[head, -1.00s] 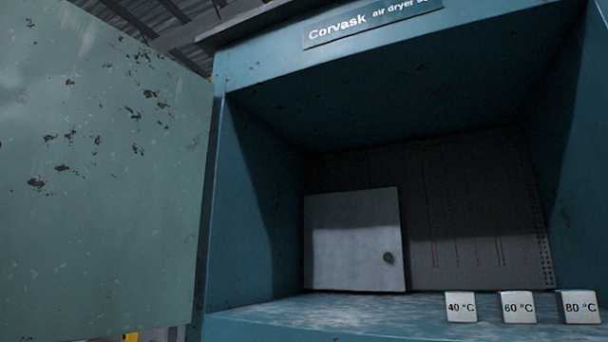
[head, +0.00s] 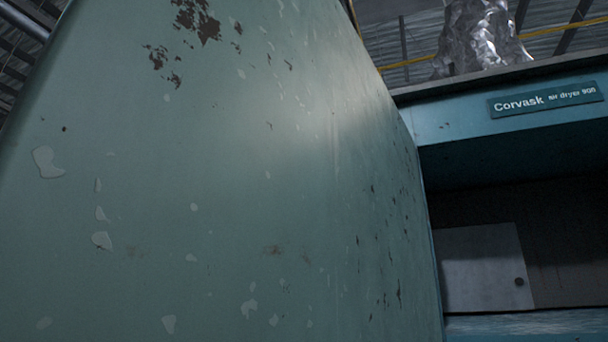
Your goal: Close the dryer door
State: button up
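The dryer door (head: 230,190) is a large pale green panel with chipped paint. It stands open and fills the left and middle of the head view, very near the camera. The blue dryer (head: 455,120) is at the right, with a "Corvask air dryer 900" sign (head: 545,99) above its opening. Inside it, a small grey panel with a round dark knob (head: 485,268) stands at the back. Part of the dryer's opening is hidden behind the door. My gripper is not in view.
A crumpled silvery shape (head: 480,38) shows above the dryer top. A yellow line (head: 565,29) and dark beams run across the ceiling area. The floor is not in view, so free room around my base cannot be told.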

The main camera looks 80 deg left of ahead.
aim_at(171, 170)
jog(key=u, duration=0.4)
jog(key=k, duration=1.55)
jog(key=u, duration=1.9)
jog(key=i, duration=0.5)
jog(key=z, duration=0.05)
